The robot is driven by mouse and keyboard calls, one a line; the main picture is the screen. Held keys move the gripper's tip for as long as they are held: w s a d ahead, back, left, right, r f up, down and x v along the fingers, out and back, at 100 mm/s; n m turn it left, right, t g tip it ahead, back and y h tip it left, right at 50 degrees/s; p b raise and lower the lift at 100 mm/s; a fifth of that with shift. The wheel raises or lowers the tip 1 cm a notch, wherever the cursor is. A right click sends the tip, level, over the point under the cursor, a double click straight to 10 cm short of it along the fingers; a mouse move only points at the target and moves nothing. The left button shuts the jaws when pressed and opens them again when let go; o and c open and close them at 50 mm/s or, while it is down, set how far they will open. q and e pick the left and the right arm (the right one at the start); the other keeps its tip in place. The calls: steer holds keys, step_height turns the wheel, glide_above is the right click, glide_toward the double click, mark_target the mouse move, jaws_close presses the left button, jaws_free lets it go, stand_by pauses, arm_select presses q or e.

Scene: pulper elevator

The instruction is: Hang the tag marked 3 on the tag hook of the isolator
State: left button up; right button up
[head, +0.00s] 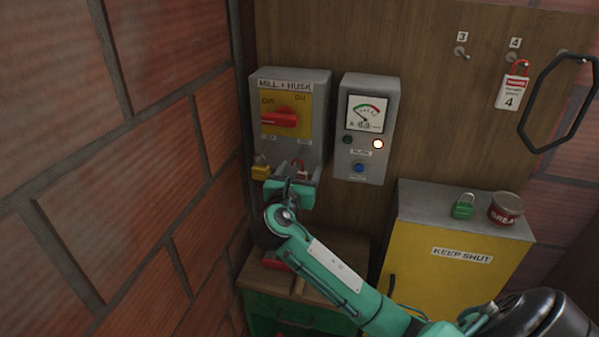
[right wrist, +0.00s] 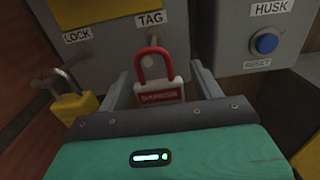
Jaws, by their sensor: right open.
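The isolator (head: 318,110) is a grey box marked MILL + HUSK with a red handle (head: 279,117). A white-and-red tag with a red loop (right wrist: 160,92) hangs below the TAG label (right wrist: 150,19), its loop's top at a small hook there. Its number is hidden. In the head view only a little of it shows above my gripper. My right gripper (head: 290,184) is open, its fingers either side of the tag in the right wrist view (right wrist: 160,85). I cannot tell whether they touch it. Peg 3 (head: 461,52) is bare. My left gripper is not in view.
A yellow padlock (right wrist: 72,98) hangs by the LOCK label. The meter box (head: 366,130) stands close right. Tag 4 (head: 512,92) hangs on its peg. A green padlock (head: 463,207) and a tin (head: 505,209) stand on the yellow cabinet (head: 450,262). A brick wall (head: 130,180) bounds the left.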

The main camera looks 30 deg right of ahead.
steer(key=b+v, duration=0.3)
steer(key=v, duration=1.1)
